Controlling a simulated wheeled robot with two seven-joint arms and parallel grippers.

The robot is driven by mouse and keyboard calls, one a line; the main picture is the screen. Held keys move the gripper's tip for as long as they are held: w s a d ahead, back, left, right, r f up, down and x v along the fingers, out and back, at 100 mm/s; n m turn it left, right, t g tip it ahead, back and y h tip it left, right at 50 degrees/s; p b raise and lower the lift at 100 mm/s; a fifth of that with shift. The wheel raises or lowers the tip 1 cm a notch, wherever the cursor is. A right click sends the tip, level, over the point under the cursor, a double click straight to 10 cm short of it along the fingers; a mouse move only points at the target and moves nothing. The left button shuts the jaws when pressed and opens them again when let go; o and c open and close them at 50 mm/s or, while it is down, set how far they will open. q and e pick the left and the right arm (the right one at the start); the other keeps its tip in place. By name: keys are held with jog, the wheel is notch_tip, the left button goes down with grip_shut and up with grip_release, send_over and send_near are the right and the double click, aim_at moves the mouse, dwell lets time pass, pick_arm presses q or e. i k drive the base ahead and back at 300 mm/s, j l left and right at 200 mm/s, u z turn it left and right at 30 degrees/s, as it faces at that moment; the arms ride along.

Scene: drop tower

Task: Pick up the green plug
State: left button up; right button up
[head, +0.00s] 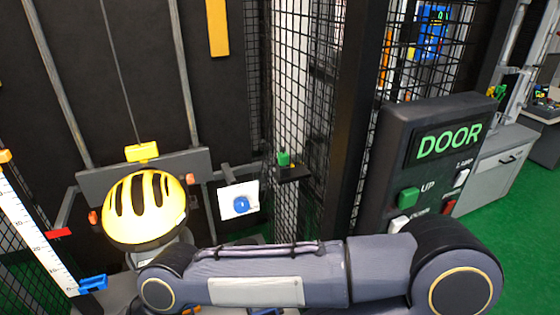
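The green plug (283,158) sits upright on a small black shelf (296,174) beside the mesh fence, right of the picture's middle. One of my arms lies across the bottom of the head view, below and nearer than the shelf. I see no gripper fingers of either arm.
A control panel (425,150) marked DOOR stands at the right. A yellow helmet (145,208) hangs before a grey crossbar, under a yellow block (142,152) on a cable. A white card with a blue knob (241,204) is left of the shelf. A dark post stands right of it.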

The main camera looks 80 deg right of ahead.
aim_at(282, 159)
jog(key=z, duration=2.9)
